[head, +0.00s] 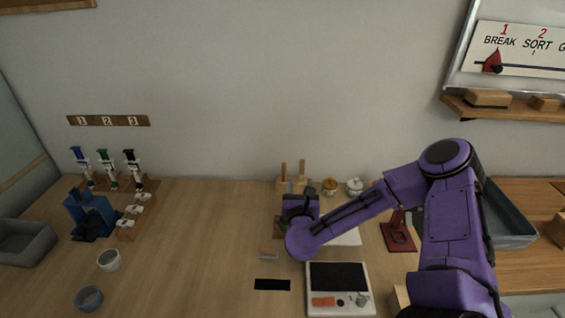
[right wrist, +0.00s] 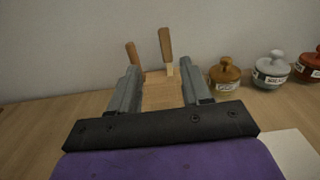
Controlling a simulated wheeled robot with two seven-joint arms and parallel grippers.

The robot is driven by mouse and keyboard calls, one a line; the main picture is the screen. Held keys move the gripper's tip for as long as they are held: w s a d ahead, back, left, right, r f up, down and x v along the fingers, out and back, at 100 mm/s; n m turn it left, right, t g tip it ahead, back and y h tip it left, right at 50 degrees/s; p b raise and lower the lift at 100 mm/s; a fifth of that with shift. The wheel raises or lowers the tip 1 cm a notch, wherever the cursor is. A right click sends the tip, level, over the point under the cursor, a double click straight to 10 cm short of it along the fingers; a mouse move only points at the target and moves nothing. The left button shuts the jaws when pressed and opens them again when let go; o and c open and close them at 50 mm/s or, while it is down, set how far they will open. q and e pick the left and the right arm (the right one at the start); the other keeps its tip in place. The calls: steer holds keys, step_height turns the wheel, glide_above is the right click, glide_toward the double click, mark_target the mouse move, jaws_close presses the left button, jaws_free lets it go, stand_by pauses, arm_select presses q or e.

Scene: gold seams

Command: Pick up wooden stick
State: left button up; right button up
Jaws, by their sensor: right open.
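Two wooden sticks stand upright side by side near the wall in the head view, a left stick (head: 284,171) and a right stick (head: 301,168). In the right wrist view the left stick (right wrist: 133,54) leans a little, and the right stick (right wrist: 165,46) has a paler lower end. A wooden block (right wrist: 161,93) is at their base, partly hidden. My right gripper (right wrist: 162,84) is open, with its two grey fingers to either side of the block in the picture. The sticks appear beyond it; I cannot tell the exact gap. My left gripper is not in view.
Lidded jars (right wrist: 225,74) stand close on the right. A white-framed dark pad (head: 338,277) lies in front of my arm. A red stand (head: 398,236) and grey-blue tray (head: 512,225) are further right. The left-middle tabletop is clear; the wall is close behind.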

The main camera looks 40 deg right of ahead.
mark_target(302, 167)
steer(key=p+x, duration=0.1)
steer(key=x, duration=0.2)
steer(key=p+x, duration=0.1)
steer(key=x, duration=0.2)
steer(key=p+x, duration=0.1)
steer(key=x, duration=0.2)
steer(key=shift+d+r, duration=0.25)
steer(key=shift+d, duration=0.35)
steer(key=shift+s+r, duration=0.1)
steer(key=shift+r, duration=0.05)
steer(key=shift+c, duration=0.3)
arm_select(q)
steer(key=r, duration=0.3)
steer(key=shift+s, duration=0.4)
arm_select(e)
jaws_close()
